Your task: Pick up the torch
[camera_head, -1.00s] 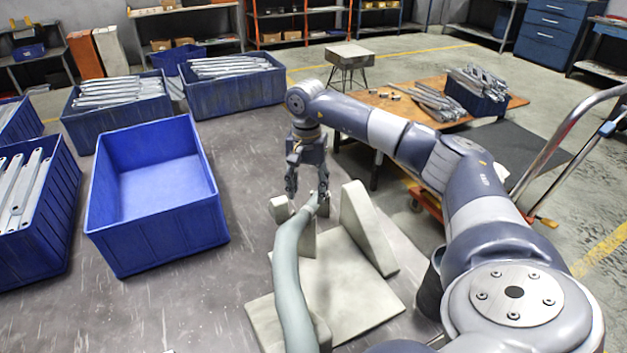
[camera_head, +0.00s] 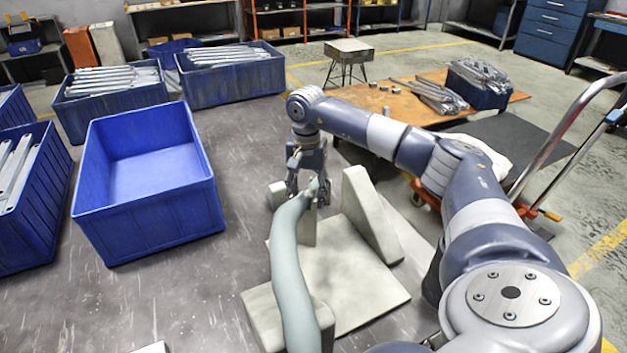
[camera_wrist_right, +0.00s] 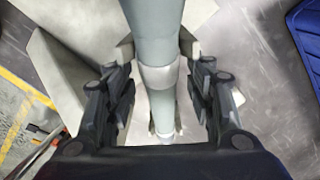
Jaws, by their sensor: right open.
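The torch appears to be the long, curved grey-green tube (camera_head: 287,265) lying on a pale stand (camera_head: 365,290), its narrow end at the upright supports. My right gripper (camera_head: 308,192) points down at that end. In the right wrist view, the torch (camera_wrist_right: 160,65) runs between the two fingers of my right gripper (camera_wrist_right: 162,85), with a gap on each side. The gripper is open and holds nothing. Part of the torch's far end is hidden behind the fingers in the head view. My left gripper is not in view.
An empty blue bin (camera_head: 148,195) stands left of the stand. Blue bins with metal brackets (camera_head: 110,98) are behind it and at the far left. A wooden table (camera_head: 400,98) with brackets and a trolley handle (camera_head: 565,135) are at the right.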

